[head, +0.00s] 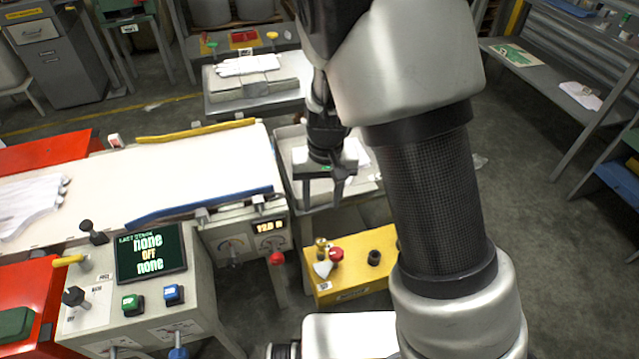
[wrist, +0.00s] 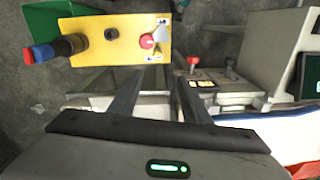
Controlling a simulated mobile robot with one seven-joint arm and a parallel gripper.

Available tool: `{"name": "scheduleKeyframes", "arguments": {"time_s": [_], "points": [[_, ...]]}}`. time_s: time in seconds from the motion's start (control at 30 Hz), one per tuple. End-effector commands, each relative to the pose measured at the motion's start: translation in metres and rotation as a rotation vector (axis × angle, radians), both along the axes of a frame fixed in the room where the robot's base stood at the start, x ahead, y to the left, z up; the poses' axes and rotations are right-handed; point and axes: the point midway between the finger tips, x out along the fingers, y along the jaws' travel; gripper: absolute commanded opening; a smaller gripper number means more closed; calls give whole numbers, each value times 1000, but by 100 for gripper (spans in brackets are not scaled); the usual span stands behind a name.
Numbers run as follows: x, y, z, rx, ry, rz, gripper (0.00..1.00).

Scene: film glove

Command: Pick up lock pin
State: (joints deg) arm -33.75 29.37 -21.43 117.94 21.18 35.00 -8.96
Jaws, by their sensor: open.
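My gripper (head: 323,198) is open and empty, pointing down above the grey bin beside the conveyor. In the wrist view its two dark fingers (wrist: 160,78) are spread apart, with nothing between them. A yellow box (head: 345,288) stands below and in front of the gripper. On its top are a red knob (head: 337,254), a small brass-coloured piece (head: 321,243) and a black round part (head: 374,258). The yellow box (wrist: 90,20) and red knob (wrist: 147,41) also show in the wrist view, beyond the fingertips. I cannot tell for sure which piece is the lock pin.
A conveyor (head: 170,165) with a white glove (head: 28,208) and blue and yellow rails lies left. A control console (head: 150,300) with buttons and a screen is at lower left. A red button (head: 277,258) sticks out near the yellow box. Open floor lies right.

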Motion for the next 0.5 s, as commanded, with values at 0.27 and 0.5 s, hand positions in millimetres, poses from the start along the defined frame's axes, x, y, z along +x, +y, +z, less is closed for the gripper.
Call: {"name": "scheduleKeyframes", "arguments": {"time_s": [0.27,0.5], "points": [[2,2,-52,-36,16,11,43],[2,1,-105,-35,17,11,43]]}}
